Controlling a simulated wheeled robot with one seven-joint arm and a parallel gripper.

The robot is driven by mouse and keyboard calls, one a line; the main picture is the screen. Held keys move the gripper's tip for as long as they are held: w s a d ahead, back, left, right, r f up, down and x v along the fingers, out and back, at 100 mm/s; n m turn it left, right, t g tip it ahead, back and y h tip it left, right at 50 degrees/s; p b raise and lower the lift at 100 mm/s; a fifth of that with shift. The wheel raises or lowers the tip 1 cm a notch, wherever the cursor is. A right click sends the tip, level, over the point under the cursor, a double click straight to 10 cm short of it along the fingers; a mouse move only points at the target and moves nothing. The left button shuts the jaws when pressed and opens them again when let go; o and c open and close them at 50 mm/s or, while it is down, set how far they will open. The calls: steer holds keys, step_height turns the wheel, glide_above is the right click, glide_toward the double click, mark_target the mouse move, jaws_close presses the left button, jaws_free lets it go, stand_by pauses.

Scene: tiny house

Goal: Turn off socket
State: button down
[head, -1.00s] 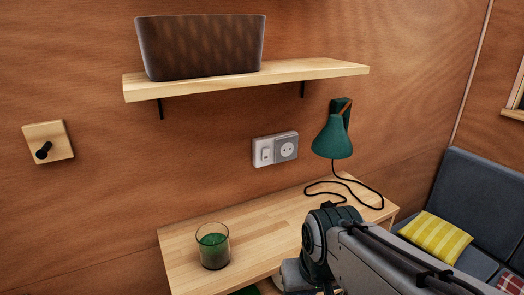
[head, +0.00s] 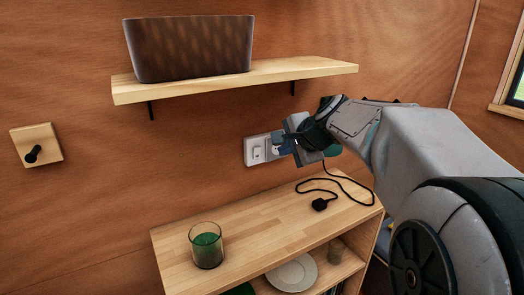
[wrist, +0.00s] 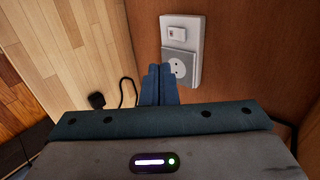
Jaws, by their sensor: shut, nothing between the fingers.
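The wall socket (head: 257,153) is a pale plate with a white rocker switch on its left and a grey outlet on its right. In the wrist view the plate (wrist: 195,47) shows the switch (wrist: 177,34) and, beside it, the outlet (wrist: 180,66), with no plug in it. My gripper (head: 288,141) is in front of the plate's right part and partly hides the outlet. In the wrist view my gripper (wrist: 159,72) is shut and empty, its tips just beside the outlet's edge. I cannot tell whether they touch it.
A black plug (head: 320,204) on a cord lies on the wooden table (head: 235,225). A green glass (head: 206,247) stands at its left. A shelf (head: 305,72) with a dark basket (head: 190,48) hangs above.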

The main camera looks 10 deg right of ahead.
glide_toward(257, 154)
step_height(257, 154, down, 4)
steer(key=shift+w+a+r+p, duration=0.1)
steer(key=shift+w+a+p, duration=0.25)
steer(key=shift+w, duration=0.35)
steer(key=shift+w+a+r+p, duration=0.15)
steer(key=shift+w+p, duration=0.3)
steer(key=shift+w, duration=0.25)
steer(key=shift+w+a+r+p, duration=0.1)
steer(key=shift+w+a+p, duration=0.25)
steer(key=shift+w, duration=0.35)
steer(key=shift+d, duration=0.15)
